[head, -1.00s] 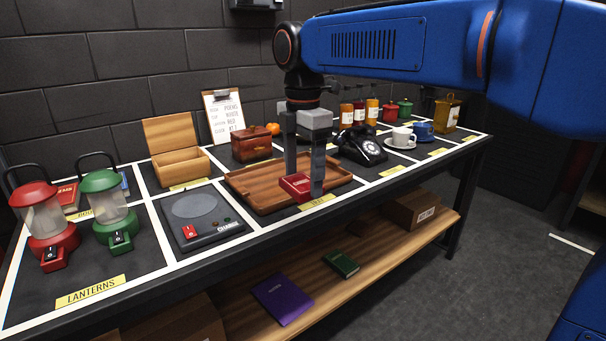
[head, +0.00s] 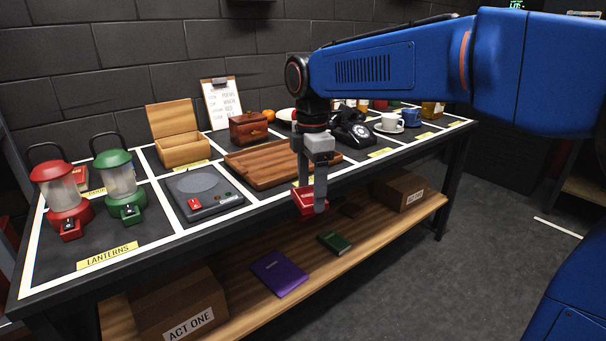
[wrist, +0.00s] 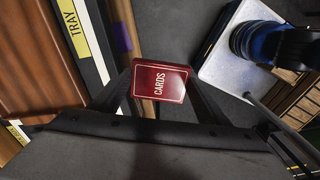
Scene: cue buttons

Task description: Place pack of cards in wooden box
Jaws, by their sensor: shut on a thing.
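My gripper (head: 309,196) is shut on the red pack of cards (head: 304,200) and holds it in the air just off the table's front edge. In the wrist view the pack (wrist: 160,82) sits between the fingers, its CARDS label facing the camera. An open, light wooden box (head: 184,151) with its lid raised stands at the back left of the table. A smaller, darker reddish wooden chest (head: 248,128) stands to its right with its lid closed. The box's inside bottom is hidden.
The wooden tray (head: 262,168) lies empty behind my gripper. A grey device with a red button (head: 205,190) lies left of it, with red and green lanterns (head: 120,178) further left. A black telephone (head: 352,131) and cups stand right. A shelf with books and cartons runs below.

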